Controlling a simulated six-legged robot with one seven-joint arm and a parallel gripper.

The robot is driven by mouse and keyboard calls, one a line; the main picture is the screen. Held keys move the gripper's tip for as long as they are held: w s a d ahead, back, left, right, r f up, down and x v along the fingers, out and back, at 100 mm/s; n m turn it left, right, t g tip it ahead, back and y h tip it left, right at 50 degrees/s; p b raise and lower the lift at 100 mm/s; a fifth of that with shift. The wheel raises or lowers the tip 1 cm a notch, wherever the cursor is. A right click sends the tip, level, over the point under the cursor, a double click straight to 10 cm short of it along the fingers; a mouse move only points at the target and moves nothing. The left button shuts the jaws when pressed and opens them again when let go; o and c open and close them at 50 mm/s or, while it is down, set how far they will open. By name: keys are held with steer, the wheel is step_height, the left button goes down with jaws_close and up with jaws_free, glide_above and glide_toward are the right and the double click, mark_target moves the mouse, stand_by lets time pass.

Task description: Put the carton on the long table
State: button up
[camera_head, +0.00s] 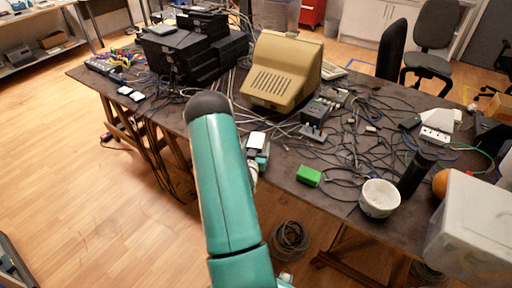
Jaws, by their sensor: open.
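The long table (335,205) has a dark brown top and runs across the view on wooden trestles.
A beige monitor (282,70), stacked black devices (195,45) and tangled cables (350,140) cover much of the table. A white tub (379,198), a black cylinder (416,172) and a translucent bin (470,235) stand at right. Office chairs (432,45) are behind.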

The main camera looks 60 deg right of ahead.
steer(key=shift+a+r, duration=0.1)
steer(key=v, duration=1.1)
steer(key=shift+s+a, duration=0.2)
steer(key=shift+a, duration=0.2)
steer(key=shift+w, duration=0.1)
